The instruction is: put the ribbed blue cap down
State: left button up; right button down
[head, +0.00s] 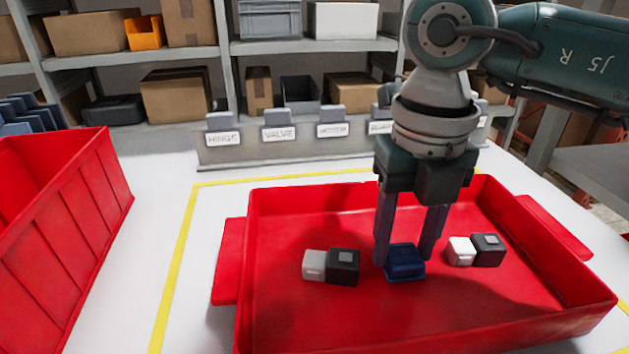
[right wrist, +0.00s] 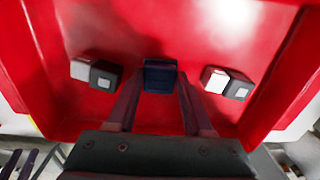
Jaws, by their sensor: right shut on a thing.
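The blue cap (head: 405,262) is a small dark blue block in the red tray (head: 300,205), between two pairs of small blocks. My right gripper (head: 404,255) points down into the tray with its fingers on either side of the cap, shut on it. The right wrist view also shows the cap (right wrist: 160,76) between the fingertips. The cap is at or very near the tray floor; I cannot tell whether it touches. Its ribs are too small to make out. My left gripper is not in view.
A white and black block pair (head: 343,267) lies left of the cap, and another pair (head: 487,249) lies close on its right. A red bin (head: 75,215) stands at left. Labelled dispensers (head: 280,140) line the back. The tray floor in front is clear.

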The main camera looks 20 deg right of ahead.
aim_at(402, 250)
jog(key=shift+f, duration=0.1)
jog(key=shift+c, duration=1.5)
grip_release()
notch_tip(402, 250, up, 12)
